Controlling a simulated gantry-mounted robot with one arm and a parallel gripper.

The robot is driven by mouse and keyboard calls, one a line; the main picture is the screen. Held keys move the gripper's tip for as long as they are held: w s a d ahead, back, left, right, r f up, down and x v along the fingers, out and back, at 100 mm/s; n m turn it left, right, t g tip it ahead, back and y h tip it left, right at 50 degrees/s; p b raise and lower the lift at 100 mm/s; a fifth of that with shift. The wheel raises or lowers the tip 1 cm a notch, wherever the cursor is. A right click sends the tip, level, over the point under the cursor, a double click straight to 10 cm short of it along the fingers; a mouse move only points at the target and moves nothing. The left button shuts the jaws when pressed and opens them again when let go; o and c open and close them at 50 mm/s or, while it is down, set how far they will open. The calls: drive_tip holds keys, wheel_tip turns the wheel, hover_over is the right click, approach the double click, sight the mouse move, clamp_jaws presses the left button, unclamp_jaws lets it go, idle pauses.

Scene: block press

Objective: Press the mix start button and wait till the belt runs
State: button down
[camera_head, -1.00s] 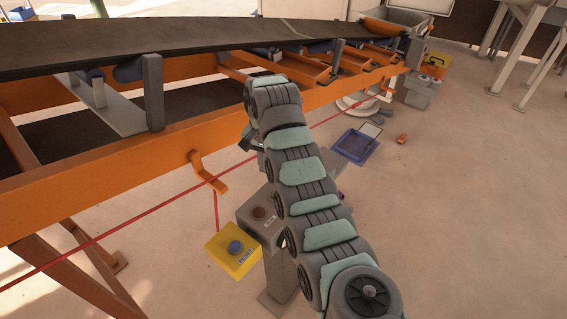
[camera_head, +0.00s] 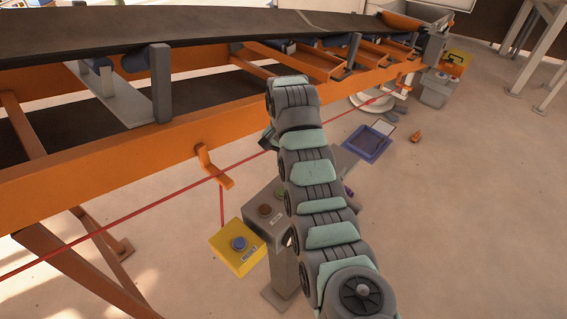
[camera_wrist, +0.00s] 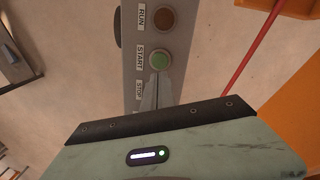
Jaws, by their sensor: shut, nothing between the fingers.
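The grey control box (camera_head: 255,214) stands on a post beside the conveyor. In the wrist view the box face (camera_wrist: 181,50) carries a dull brown round RUN light (camera_wrist: 161,20) and a green START button (camera_wrist: 159,61). A STOP label sits below, with its button hidden behind my fingers. My gripper (camera_wrist: 156,82) is shut and empty, its fingertips just below the START button in the picture; whether they touch the panel cannot be told. In the head view my arm hides the gripper. The dark conveyor belt (camera_head: 190,32) runs across the top; its motion cannot be told.
A yellow box with a blue RESET button (camera_head: 238,243) stands left of the control box. A red cord (camera_head: 130,215) runs along the orange conveyor frame (camera_head: 100,165). A blue tray (camera_head: 366,143) and a small orange item (camera_head: 416,136) lie on the open floor at right.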

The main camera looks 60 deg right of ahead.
drive_tip(key=p, duration=0.2)
hover_over(283, 190)
wheel_tip(283, 190, down, 7)
drive_tip(key=shift+s+r, duration=0.1)
drive_tip(key=shift+s, duration=0.05)
drive_tip(key=shift+f, duration=1)
drive_tip(key=shift+w+f, duration=0.2)
drive_tip(key=shift+f, duration=0.75)
drive_tip(key=shift+s+f, duration=0.1)
drive_tip(key=shift+f, duration=0.05)
wheel_tip(283, 190, up, 15)
drive_tip(key=shift+w+d+p, duration=0.25)
drive_tip(key=shift+d+p, duration=0.15)
drive_tip(key=shift+d, duration=0.05)
